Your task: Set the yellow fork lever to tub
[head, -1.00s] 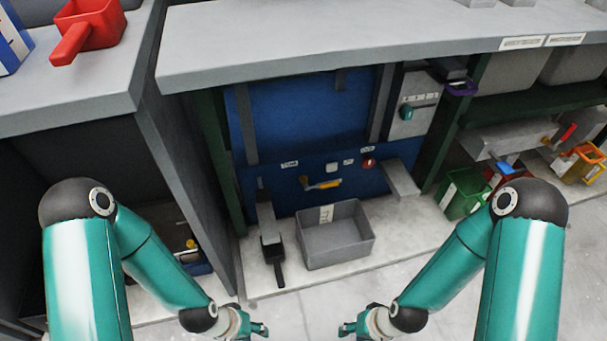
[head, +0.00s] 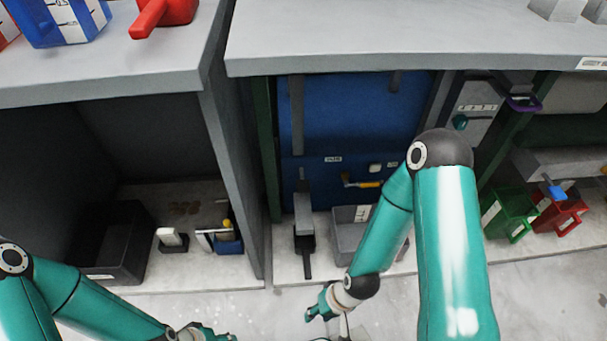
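The yellow fork lever (head: 369,184) is on the blue press panel (head: 315,185), low in the middle of the head view. Its yellow handle points right from a metal pivot. A small white label (head: 333,159) sits above and left of it, too small to read. My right gripper (head: 322,308) is in front of the press, low and left of the lever, apart from it. Its finger opening is unclear. My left gripper (head: 212,335) is at the bottom edge, partly cut off, far from the lever. Nothing shows in either gripper.
A grey tub (head: 347,238) stands below the lever, partly hidden by my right arm. A grey counter (head: 400,50) overhangs the press. Green (head: 509,212) and red (head: 560,216) containers stand right. The floor in front is clear.

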